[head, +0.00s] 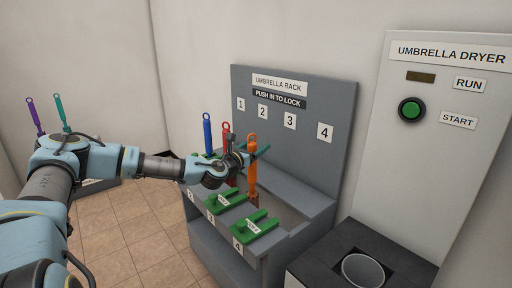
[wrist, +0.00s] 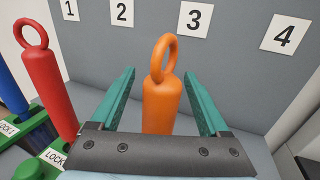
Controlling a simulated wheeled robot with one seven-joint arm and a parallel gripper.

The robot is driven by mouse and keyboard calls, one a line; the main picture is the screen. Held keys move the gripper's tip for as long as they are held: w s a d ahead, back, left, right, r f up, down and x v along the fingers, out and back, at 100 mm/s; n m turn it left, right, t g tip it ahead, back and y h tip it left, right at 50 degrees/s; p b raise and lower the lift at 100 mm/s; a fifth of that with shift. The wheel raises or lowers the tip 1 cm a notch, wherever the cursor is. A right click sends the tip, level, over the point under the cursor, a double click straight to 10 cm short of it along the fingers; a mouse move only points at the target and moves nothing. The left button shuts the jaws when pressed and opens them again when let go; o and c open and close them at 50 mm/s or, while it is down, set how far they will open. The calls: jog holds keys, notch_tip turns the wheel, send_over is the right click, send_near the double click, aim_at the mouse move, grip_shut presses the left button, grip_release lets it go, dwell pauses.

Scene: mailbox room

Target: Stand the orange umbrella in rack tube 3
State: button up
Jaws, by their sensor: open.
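The orange umbrella (head: 252,170) stands upright at the rack, its ring handle up; it also shows in the wrist view (wrist: 161,105), below and left of the number 3 sign (wrist: 195,19). My gripper (wrist: 160,75) is open, with one teal finger on each side of the orange shaft and gaps visible on both sides. In the head view my gripper (head: 256,153) is at the umbrella's upper part. The umbrella's lower end is near the green lock (head: 227,201) of slot 3; I cannot tell how deep it sits. The umbrella rack (head: 340,130) has numbers 1 to 4.
A blue umbrella (head: 207,133) and a red umbrella (wrist: 48,85) stand left of the orange one. Slot 4's green lock (head: 255,229) is at the front right. The umbrella dryer (head: 440,160) with its round bin (head: 362,270) is at right. Purple and teal umbrellas stand far left.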

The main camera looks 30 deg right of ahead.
jog(key=shift+f, duration=0.1)
jog(key=v, duration=1.1)
jog(key=shift+d, duration=0.1)
dwell(0.6)
